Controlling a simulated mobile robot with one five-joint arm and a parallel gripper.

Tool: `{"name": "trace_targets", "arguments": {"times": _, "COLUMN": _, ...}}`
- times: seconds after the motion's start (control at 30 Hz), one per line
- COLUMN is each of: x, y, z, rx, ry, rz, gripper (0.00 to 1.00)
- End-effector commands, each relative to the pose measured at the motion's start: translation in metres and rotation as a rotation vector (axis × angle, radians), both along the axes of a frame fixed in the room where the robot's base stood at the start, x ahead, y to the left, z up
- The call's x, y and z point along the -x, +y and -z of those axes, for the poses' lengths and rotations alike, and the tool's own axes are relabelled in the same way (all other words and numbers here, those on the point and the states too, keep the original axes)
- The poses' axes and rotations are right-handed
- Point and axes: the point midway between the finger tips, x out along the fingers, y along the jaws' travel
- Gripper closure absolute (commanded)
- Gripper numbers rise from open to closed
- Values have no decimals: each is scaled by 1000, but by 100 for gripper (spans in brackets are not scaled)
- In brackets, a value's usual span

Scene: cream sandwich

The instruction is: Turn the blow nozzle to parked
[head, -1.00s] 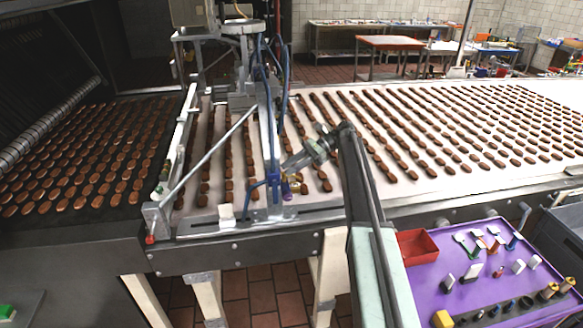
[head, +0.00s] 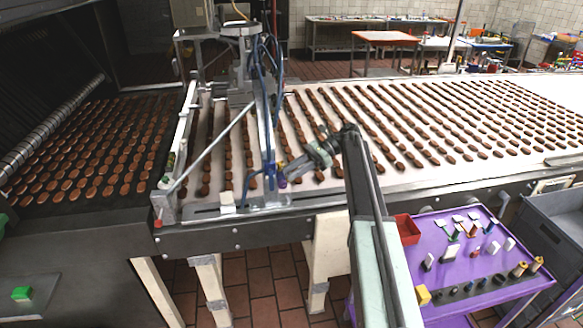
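The blow nozzle assembly with blue hoses (head: 262,60) stands on a metal frame over the conveyor's near edge. At its low end are a blue fitting (head: 254,174) and a small purple part (head: 281,180), which may belong to the nozzle. My gripper (head: 286,178) reaches in from the right, its fingertips at or very close to the purple part. Whether they touch it, and whether they are open or shut, is too small to tell. The nozzle's exact angle and any parked mark cannot be made out.
Rows of brown biscuits lie on the white belt (head: 296,118) and on the dark belt at left. A slanted metal bar (head: 215,145) crosses left of the nozzle. A purple cart (head: 470,265) with tools and a red bin (head: 406,229) stands at right, beside a grey crate (head: 548,225).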

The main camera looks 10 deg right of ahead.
Motion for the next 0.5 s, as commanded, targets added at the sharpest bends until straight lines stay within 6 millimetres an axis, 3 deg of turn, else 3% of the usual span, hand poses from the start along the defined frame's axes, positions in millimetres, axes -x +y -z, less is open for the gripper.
{"name": "trace_targets", "arguments": {"times": 0.33, "x": 4, "y": 0, "z": 2, "rx": 7, "ry": -9, "rz": -1, "gripper": 71}}
{"name": "trace_targets", "arguments": {"times": 0.43, "x": 26, "y": 13, "z": 23, "rx": 64, "ry": -81, "rz": -32, "gripper": 71}}
{"name": "trace_targets", "arguments": {"times": 0.5, "x": 54, "y": 27, "z": 52, "rx": 150, "ry": -194, "rz": -89, "gripper": 71}}
